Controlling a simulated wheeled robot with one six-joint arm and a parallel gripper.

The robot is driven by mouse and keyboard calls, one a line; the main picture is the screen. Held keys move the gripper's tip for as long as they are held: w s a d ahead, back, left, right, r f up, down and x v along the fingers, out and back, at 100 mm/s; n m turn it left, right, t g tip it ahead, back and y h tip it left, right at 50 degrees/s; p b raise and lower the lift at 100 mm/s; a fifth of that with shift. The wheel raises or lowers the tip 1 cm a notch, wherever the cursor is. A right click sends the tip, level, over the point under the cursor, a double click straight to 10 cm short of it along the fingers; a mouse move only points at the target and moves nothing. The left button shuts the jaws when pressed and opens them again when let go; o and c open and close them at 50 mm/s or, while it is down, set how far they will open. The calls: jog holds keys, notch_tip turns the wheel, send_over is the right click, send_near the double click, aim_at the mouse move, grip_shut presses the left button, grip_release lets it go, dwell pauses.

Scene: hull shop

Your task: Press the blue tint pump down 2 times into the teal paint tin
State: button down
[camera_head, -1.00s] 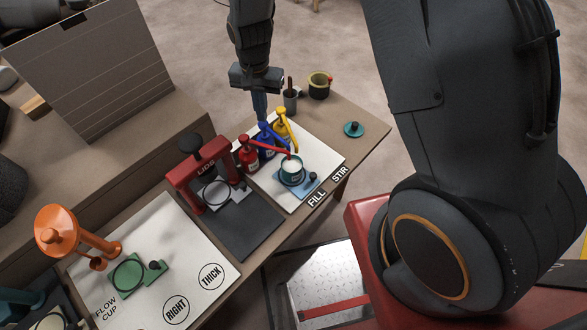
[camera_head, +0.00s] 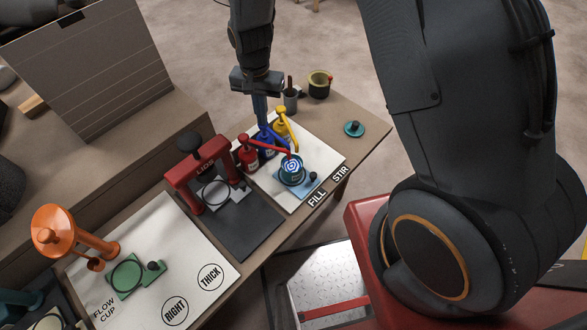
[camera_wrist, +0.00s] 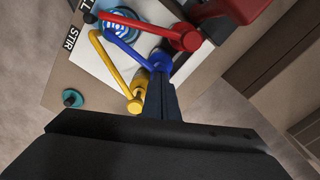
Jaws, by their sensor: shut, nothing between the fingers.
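The blue tint pump (camera_head: 266,149) stands between the red and yellow pumps, its spout reaching over the teal paint tin (camera_head: 292,180). The tin is open, with a blue and white swirl on its paint; the swirl also shows in the wrist view (camera_wrist: 119,28). My gripper (camera_head: 261,122) is shut and empty, pointing down with its fingertips at the blue pump's head. In the wrist view the fingers (camera_wrist: 161,98) end right at the blue pump head (camera_wrist: 158,62); they hide part of it, so exact contact is unclear.
The red pump (camera_head: 247,158) and yellow pump (camera_head: 282,115) stand close on either side. A red press (camera_head: 186,185) is to the left. A dark cup (camera_head: 290,102), an olive pot (camera_head: 319,84) and a teal lid (camera_head: 354,129) stand at the table's far end.

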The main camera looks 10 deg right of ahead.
jog(key=shift+f, duration=0.5)
jog(key=shift+r, duration=0.1)
jog(key=shift+r+p, duration=0.75)
jog(key=shift+r, duration=0.45)
jog(key=shift+f, duration=0.25)
